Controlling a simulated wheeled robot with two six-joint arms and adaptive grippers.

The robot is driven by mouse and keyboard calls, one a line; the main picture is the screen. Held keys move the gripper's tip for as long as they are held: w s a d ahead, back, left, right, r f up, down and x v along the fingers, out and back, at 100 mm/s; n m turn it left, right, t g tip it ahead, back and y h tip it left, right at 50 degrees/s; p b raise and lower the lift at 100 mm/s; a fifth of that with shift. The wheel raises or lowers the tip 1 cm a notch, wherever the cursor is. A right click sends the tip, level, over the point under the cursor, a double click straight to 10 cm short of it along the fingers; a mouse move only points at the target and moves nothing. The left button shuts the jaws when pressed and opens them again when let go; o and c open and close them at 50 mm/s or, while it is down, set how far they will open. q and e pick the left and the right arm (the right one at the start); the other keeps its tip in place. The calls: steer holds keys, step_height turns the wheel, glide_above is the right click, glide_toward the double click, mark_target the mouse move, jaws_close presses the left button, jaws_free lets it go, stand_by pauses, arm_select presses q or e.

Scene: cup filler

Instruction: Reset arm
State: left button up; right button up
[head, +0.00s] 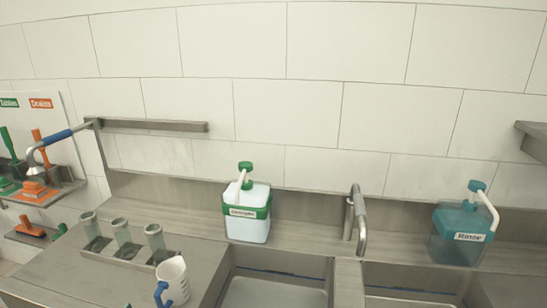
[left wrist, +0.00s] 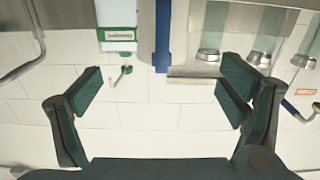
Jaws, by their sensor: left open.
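My left gripper (left wrist: 163,85) shows in the left wrist view, its two dark green finger pads wide apart with nothing between them. A blue upright strip (left wrist: 162,40) stands beyond the gap at the top middle; it looks like the handle of the measuring jug, but I cannot tell for sure. In the head view the white jug with a blue handle (head: 174,281) stands upright on the steel counter (head: 60,274), apart from any gripper. Neither of my grippers shows in the head view. My right gripper is in neither view.
A green-and-white detergent dispenser (head: 247,212) stands behind the sink (head: 275,292), and a teal rinse dispenser (head: 461,236) is at right. A tap (head: 358,222) rises between them. Several glass tubes (head: 123,237) stand left of the jug. A blue-handled sprayer (head: 56,138) hangs at left.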

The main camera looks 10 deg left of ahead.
arm_select(q)
steer(key=d+f+g, duration=0.1)
steer(key=d, duration=0.1)
steer(key=d+f+g, duration=0.1)
steer(key=d+f, duration=0.1)
steer(key=d, duration=0.1)
steer(key=shift+s+d+f+g, duration=0.3)
steer(key=shift+s+f+g, duration=0.05)
steer(key=shift+f+g, duration=0.05)
steer(key=s+d+f+m+g, duration=0.1)
steer(key=s+d+f+g, duration=0.2)
steer(key=s+d+g, duration=0.55)
steer(key=s+d+r+g, duration=0.1)
steer(key=s+d+r, duration=0.1)
steer(key=s, duration=0.4)
steer(key=s+d+r+g, duration=0.2)
steer(key=s, duration=0.4)
step_height(320, 180, down, 22)
steer(key=s+a+g+b, duration=0.1)
steer(key=s+a+b, duration=0.1)
steer(key=b, duration=0.1)
steer(key=s+f+g+b, duration=0.1)
steer(key=s+f+b, duration=0.1)
steer(key=s+f, duration=1.1)
step_height(320, 180, down, 2)
steer(key=shift+s+a+f, duration=0.2)
steer(key=shift+s+a, duration=0.15)
steer(key=shift+a, duration=0.1)
steer(key=shift+g, duration=0.25)
